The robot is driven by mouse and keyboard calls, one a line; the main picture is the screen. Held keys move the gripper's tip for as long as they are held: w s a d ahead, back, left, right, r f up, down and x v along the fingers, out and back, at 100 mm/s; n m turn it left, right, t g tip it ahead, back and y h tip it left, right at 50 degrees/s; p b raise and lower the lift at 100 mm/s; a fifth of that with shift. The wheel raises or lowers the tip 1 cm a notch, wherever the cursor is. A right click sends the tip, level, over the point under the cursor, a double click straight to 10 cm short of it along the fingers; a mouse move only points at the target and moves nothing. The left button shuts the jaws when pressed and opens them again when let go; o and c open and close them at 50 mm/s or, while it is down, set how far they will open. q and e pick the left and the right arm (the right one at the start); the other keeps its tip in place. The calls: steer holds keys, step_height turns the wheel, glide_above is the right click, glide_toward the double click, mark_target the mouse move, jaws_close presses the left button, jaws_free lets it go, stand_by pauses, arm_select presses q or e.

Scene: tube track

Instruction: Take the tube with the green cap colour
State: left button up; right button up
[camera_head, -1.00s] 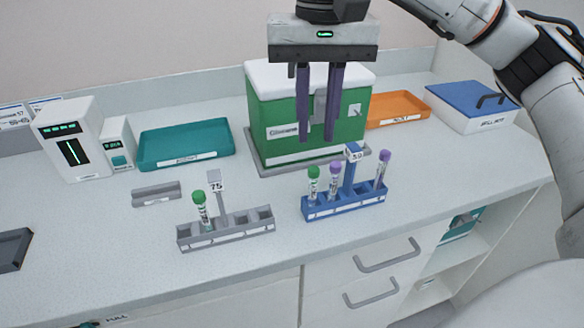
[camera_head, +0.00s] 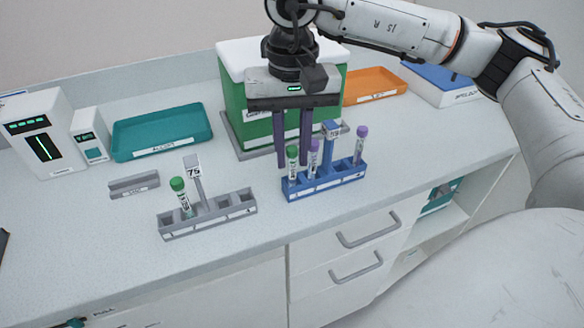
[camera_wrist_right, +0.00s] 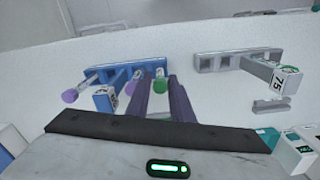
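A green-capped tube (camera_head: 292,163) stands upright in the left end of the blue rack (camera_head: 325,183), with two purple-capped tubes (camera_head: 314,158) to its right. Another green-capped tube (camera_head: 181,196) stands in the grey rack (camera_head: 208,215) marked 75. My right gripper (camera_head: 292,165) hangs fingers-down at the blue rack, open, its two purple fingers showing on either side of the green cap there. In the right wrist view the green cap (camera_wrist_right: 160,73) shows between the fingertips (camera_wrist_right: 160,84); a purple cap (camera_wrist_right: 131,88) is close outside one finger. My left gripper is out of view.
A green box with a white lid (camera_head: 235,92) stands close behind the gripper. A teal tray (camera_head: 162,134), an orange tray (camera_head: 372,84) and a blue-lidded box (camera_head: 445,80) are farther back. The counter in front of the racks is clear.

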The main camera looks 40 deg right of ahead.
steer(key=c, duration=0.4)
steer(key=shift+c, duration=0.3)
steer(key=shift+r, duration=0.3)
step_height(320, 180, up, 10)
steer(key=shift+f, duration=0.25)
